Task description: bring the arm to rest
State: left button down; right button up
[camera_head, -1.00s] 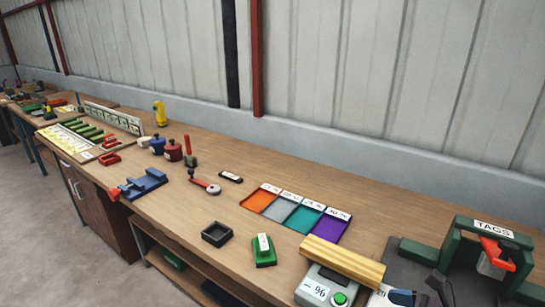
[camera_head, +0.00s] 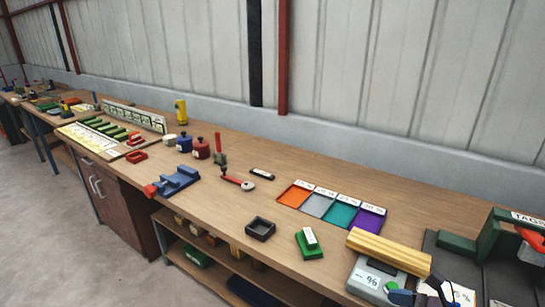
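A dark part with blue patches (camera_head: 402,297) shows at the bottom edge of the head view, right of centre, in front of the scale. It looks like the tip of my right gripper, but it is cut off by the frame. I cannot tell whether it is open or shut, or whether it touches anything. My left gripper and the rest of both arms are out of view.
The long wooden bench (camera_head: 190,208) holds a scale (camera_head: 368,281) with a yellow bar (camera_head: 390,251), coloured trays (camera_head: 315,206), a black box (camera_head: 260,229), a green block (camera_head: 309,244), a blue vise (camera_head: 177,181) and a green TAGS stand (camera_head: 497,236). Floor is clear at left.

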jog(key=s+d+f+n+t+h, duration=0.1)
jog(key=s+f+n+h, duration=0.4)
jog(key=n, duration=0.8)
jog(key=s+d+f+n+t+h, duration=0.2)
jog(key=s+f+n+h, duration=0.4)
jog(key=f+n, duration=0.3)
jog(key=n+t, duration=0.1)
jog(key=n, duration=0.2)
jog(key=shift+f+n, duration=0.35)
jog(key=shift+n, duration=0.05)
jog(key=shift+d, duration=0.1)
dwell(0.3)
